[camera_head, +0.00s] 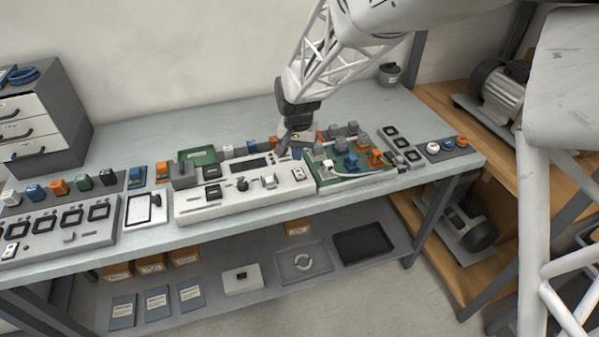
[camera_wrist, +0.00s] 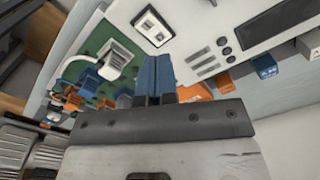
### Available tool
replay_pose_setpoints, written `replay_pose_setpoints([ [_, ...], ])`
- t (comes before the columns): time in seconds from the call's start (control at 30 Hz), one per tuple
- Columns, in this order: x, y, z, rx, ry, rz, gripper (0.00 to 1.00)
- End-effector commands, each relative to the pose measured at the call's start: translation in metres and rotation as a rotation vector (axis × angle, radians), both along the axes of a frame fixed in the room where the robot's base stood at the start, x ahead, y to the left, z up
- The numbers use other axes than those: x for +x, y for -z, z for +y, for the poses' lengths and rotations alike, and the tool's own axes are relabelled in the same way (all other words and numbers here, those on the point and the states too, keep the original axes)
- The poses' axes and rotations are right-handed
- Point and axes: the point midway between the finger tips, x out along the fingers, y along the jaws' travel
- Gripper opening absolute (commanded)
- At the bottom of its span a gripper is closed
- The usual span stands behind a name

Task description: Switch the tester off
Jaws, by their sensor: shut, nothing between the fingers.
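The tester (camera_head: 245,188) is a long white panel box at the front middle of the bench, with a dark display, knobs and small controls. A black-framed switch (camera_head: 298,174) sits at its right end, near the green board. My gripper (camera_head: 296,153) is above the back right part of the tester. In the wrist view its blue fingertips (camera_wrist: 155,58) are shut together and empty, apart from the switch in the picture.
A green circuit board (camera_head: 350,160) with orange, blue and grey blocks adjoins the tester on the right. A grey socket panel (camera_head: 65,228) and a white tablet-like plate (camera_head: 146,208) lie to the left. Small coloured blocks line the back. The rear bench top is mostly clear.

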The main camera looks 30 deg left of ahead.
Motion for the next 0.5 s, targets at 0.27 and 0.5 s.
replay_pose_setpoints([
  [0.27, 0.0, -0.015, 0.0, 0.0, 0.0, 0.0, 0.0],
  [0.5, 0.0, -0.024, 0.0, 0.0, 0.0, 0.0, 0.0],
])
